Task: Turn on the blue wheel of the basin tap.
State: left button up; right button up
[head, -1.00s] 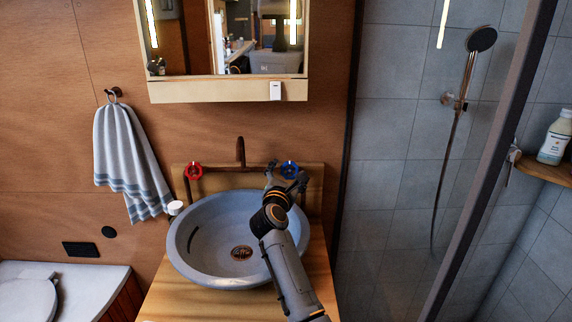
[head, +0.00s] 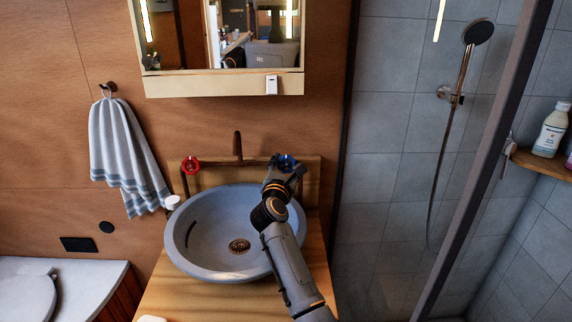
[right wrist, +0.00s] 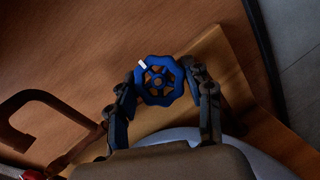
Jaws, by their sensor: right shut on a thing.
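The blue wheel (head: 286,163) of the basin tap is at the right behind the basin in the head view. In the right wrist view the blue wheel (right wrist: 160,80) sits between the two fingers, with a white mark at its upper left. My right gripper (head: 284,168) is shut on the blue wheel and partly hides it in the head view. The fingers of the right gripper (right wrist: 165,92) are on either side of its rim. The red wheel (head: 191,166) is at the left, and the copper spout (head: 238,146) stands between the wheels. My left gripper is not in view.
The grey-blue basin (head: 205,262) stands on a wooden counter (head: 170,291); my right arm passes over its right side. A mirror cabinet (head: 222,84) hangs above. A striped towel (head: 122,155) hangs left. The shower's dark frame (head: 478,170) is at the right.

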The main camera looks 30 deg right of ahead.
jog(key=n+t+y+p, duration=0.1)
jog(key=n+p, duration=0.1)
jog(key=n+t+y+p, duration=0.1)
jog(key=n+p, duration=0.2)
jog(key=n+y+p, duration=0.1)
jog(key=n+p, duration=0.1)
jog(key=p, duration=0.1)
jog(key=shift+d+r+t, duration=0.1)
jog(key=shift+r+t, duration=0.2)
jog(key=shift+t, duration=0.1)
jog(key=shift+f+n+y+p, duration=0.25)
jog(key=shift+n+y+p, duration=0.45)
jog(key=shift+n+p, duration=0.6)
jog(key=o, duration=1.2)
jog(key=v, duration=1.2)
jog(key=shift+f, duration=0.25)
jog(key=shift+r+t, duration=0.1)
jog(key=shift+t, duration=0.2)
